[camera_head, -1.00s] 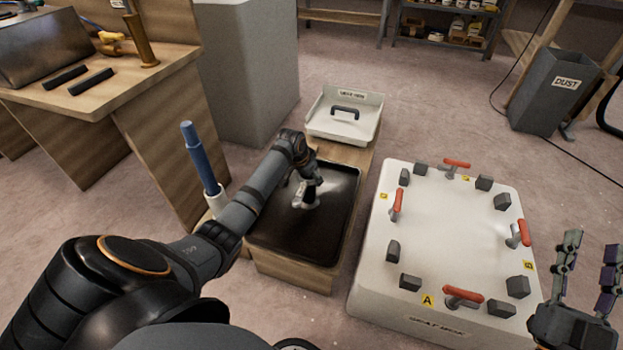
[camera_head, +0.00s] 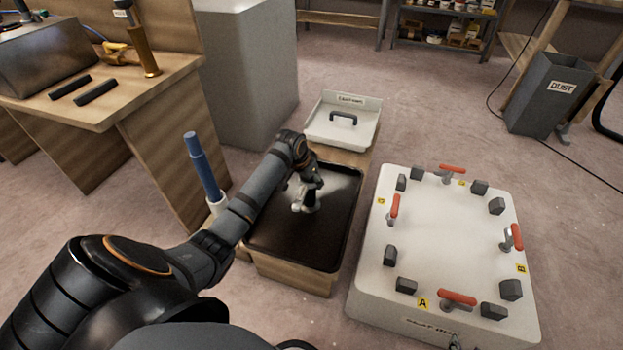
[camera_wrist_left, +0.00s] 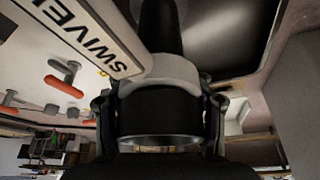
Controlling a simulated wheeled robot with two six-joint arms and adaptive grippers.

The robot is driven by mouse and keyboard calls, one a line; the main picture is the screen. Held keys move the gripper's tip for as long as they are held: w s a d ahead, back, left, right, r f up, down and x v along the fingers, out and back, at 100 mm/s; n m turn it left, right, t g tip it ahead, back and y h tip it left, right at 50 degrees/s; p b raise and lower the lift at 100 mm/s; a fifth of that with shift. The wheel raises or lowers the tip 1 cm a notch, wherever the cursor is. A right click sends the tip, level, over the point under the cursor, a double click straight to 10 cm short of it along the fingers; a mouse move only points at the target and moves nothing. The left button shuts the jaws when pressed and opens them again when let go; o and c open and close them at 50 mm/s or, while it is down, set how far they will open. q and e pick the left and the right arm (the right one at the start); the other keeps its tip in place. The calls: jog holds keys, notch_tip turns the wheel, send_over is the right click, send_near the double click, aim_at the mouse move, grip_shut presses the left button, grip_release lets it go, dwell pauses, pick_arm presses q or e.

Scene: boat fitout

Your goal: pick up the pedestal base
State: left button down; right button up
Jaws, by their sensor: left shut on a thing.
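My left gripper (camera_head: 309,192) reaches down over the black tray (camera_head: 333,226) in the head view. It is shut on the pedestal base (camera_head: 298,207), which shows there only as a small pale and dark piece. In the left wrist view the fingers (camera_wrist_left: 160,112) sit on both sides of a dark round body with a pale grey collar, the pedestal base (camera_wrist_left: 165,73). Whether it touches the tray is hard to tell.
A white block (camera_head: 450,235) with red-handled clamps and dark blocks stands right of the tray. A blue post (camera_head: 201,165) stands at left, near the wooden bench (camera_head: 150,95).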

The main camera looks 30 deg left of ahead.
jog(key=s+f+g+p, duration=0.2)
jog(key=s+f+g, duration=0.2)
jog(key=s, duration=0.3)
pick_arm(q)
jog(key=s+d+r+p, duration=0.3)
jog(key=s+d+r, duration=0.3)
jog(key=s+d, duration=0.1)
jog(key=shift+s+r, duration=0.4)
jog(key=shift+s, duration=0.3)
pick_arm(e)
jog(key=shift+s+d+r+g+h, duration=0.1)
jog(key=shift+s+d+r+g, duration=0.1)
jog(key=shift+r+g, duration=0.4)
jog(key=shift+s+d+r+g+h, duration=0.15)
jog(key=shift+s+r+g, duration=0.1)
jog(key=shift+r, duration=0.5)
jog(key=shift+s+d+r+g+h, duration=0.1)
jog(key=shift+s+d+r+g, duration=0.1)
jog(key=shift+r+g, duration=0.4)
pick_arm(q)
jog(key=shift+d, duration=0.1)
pick_arm(e)
jog(key=shift+r+t, duration=0.15)
jog(key=shift+t, duration=0.1)
